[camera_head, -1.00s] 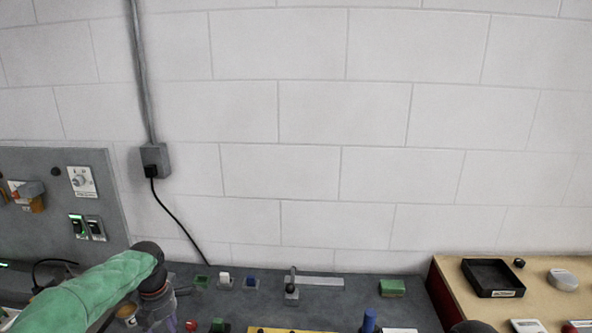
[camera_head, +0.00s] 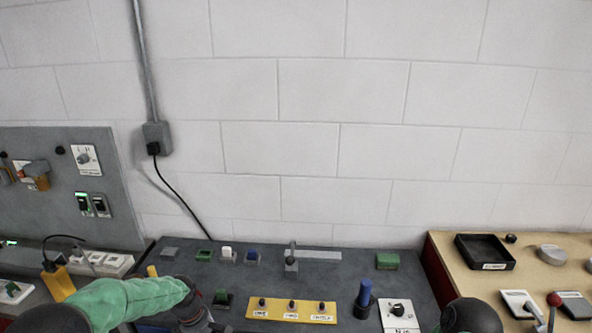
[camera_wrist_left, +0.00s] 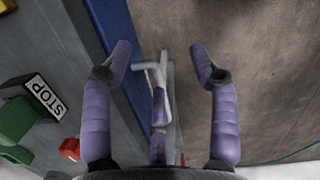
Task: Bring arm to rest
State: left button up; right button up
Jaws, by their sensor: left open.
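My left arm (camera_head: 130,300), in a green sleeve, comes in at the bottom left of the head view, its dark wrist joint over the front of the grey bench. Its gripper cannot be made out clearly there. In the left wrist view my left gripper (camera_wrist_left: 161,62) is open, its two purple fingers spread wide with nothing held between them. A pale metal bar (camera_wrist_left: 169,100) shows beyond and between the fingers, beside a blue edge (camera_wrist_left: 122,50). Whether the fingers touch anything cannot be told. My right gripper is not in view.
The grey bench (camera_head: 345,265) carries a yellow button panel (camera_head: 290,309), a blue cylinder (camera_head: 364,298) and a rotary switch (camera_head: 398,309). A wooden bench with a black tray (camera_head: 485,252) stands right. In the wrist view a STOP label (camera_wrist_left: 44,95) is at left, with brown floor right.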

pick_arm(q)
jog(key=s+d+f+m+h, duration=0.1)
jog(key=s+d+f+m, duration=0.55)
jog(key=f, duration=0.35)
jog(key=s+d+f+m, duration=0.4)
jog(key=s+f+m, duration=0.1)
jog(key=s, duration=0.3)
jog(key=s+d+f+m+h, duration=0.1)
jog(key=s+d+f+m, duration=0.3)
jog(key=s, duration=0.5)
jog(key=shift+s+f+m, duration=0.25)
jog(key=shift+f+m, duration=0.45)
jog(key=shift+m, duration=0.45)
